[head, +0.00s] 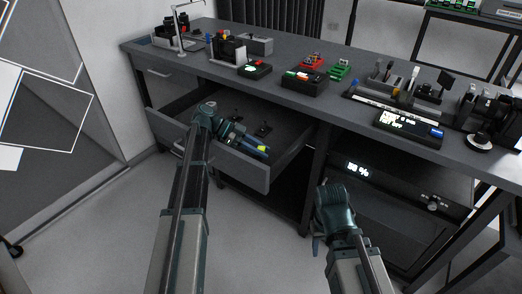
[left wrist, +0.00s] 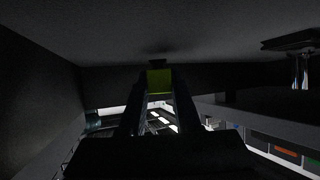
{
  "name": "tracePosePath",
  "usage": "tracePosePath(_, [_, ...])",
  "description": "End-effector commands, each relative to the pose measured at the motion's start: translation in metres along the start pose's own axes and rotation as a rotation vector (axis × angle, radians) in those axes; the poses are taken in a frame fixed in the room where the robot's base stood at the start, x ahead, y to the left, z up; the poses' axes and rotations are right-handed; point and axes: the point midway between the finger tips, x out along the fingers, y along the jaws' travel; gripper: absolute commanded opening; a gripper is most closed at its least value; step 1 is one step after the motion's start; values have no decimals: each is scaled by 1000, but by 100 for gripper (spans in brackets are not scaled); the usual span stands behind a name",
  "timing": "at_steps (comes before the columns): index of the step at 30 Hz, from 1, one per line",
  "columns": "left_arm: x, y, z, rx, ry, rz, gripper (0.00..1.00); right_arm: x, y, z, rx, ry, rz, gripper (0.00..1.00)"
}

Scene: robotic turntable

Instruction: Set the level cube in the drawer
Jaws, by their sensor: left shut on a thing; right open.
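The open drawer (head: 232,166) is pulled out below the workbench. My left gripper (head: 259,149) is low over the drawer, near its front right part. It is shut on a yellow-green cube, the level cube (head: 262,149). In the left wrist view, the cube (left wrist: 159,81) shows between the two fingertips (left wrist: 159,92). The picture is dark there, and I cannot tell whether the cube touches the drawer floor. My right gripper (head: 333,207) hangs empty in front of the bench, right of the drawer; its fingers are hard to make out.
The workbench top (head: 205,68) holds several tools, a black box with a lit display (head: 408,126) and red and green parts. Small dark items (head: 263,130) stand inside the drawer. A dark appliance (head: 400,195) sits under the bench at right. The floor in front is clear.

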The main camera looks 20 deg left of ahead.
Motion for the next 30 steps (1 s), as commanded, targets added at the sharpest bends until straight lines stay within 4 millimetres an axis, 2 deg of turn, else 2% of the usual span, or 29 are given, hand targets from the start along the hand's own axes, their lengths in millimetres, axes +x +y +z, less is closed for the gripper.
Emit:
tracePosePath(26, [5,0,10,0,0,0,0,11,-1,-1,0,0,0,50])
tracePosePath(27, [5,0,10,0,0,0,33,11,-1,-1,0,0,0,50])
tracePosePath(30, [5,0,9,0,0,0,51,10,-1,-1,0,0,0,50])
